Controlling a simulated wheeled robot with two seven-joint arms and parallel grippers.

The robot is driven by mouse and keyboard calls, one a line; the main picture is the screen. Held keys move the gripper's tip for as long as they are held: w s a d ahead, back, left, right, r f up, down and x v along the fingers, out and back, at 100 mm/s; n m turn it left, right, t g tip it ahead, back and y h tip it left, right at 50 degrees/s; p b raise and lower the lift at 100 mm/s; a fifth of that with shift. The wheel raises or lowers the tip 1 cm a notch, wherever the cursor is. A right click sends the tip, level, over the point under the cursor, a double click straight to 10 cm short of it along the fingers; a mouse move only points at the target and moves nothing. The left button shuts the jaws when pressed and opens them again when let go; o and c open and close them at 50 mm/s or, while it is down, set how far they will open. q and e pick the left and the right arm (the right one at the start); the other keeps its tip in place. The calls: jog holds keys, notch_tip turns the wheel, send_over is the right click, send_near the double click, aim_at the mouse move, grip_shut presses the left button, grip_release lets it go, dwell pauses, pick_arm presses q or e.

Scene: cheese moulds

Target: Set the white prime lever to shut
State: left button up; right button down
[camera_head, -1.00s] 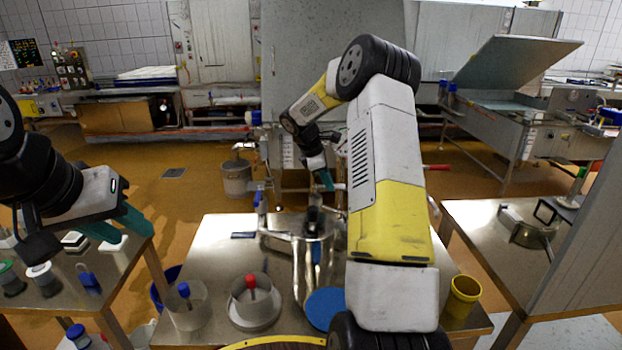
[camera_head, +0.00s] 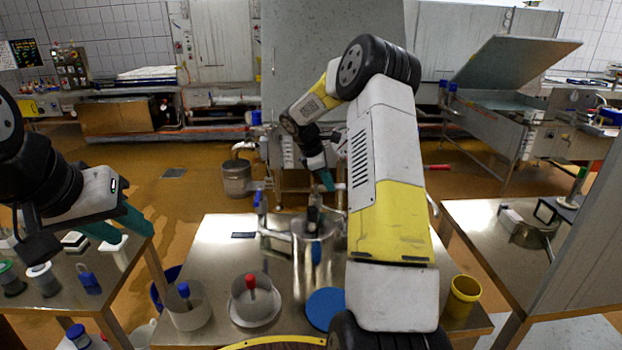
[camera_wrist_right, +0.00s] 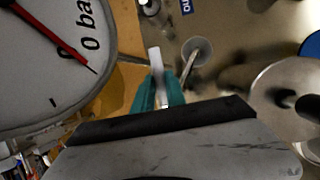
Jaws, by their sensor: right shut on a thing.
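The white prime lever (camera_wrist_right: 156,62) is in the right wrist view, a pale bar running up from between the teal fingers. In the head view its small white end (camera_head: 340,186) shows beside the fingers. My right gripper (camera_head: 326,181) is shut on the lever; its teal fingers also show in the right wrist view (camera_wrist_right: 160,92). The lever's pivot and any shut mark cannot be made out. My left gripper (camera_head: 122,224) is at the left, with teal fingers apart and empty, far from the lever.
A round dial with a red needle (camera_wrist_right: 38,42) is close at the wrist view's upper left. The steel table (camera_head: 215,250) carries a steel cylinder (camera_head: 300,262), a blue disc (camera_head: 324,306), moulds and a yellow cup (camera_head: 461,297). My right arm hides part of it.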

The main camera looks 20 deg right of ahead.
aim_at(315, 186)
jog(key=shift+r, duration=0.1)
jog(key=shift+s+a+m+g+y, duration=0.35)
jog(key=shift+a+m+g+y, duration=0.45)
jog(key=shift+m, duration=2.15)
jog(key=shift+s+a+m+g+y, duration=0.45)
jog(key=shift+a+m+g, duration=0.6)
jog(key=shift+m, duration=1.95)
jog(key=shift+s+a+m+g+y, duration=0.25)
jog(key=shift+a+m+g+y, duration=0.7)
jog(key=shift+m, duration=2)
jog(key=shift+d, duration=0.2)
jog(key=c, duration=1.4)
grip_release()
jog(key=shift+o, duration=0.2)
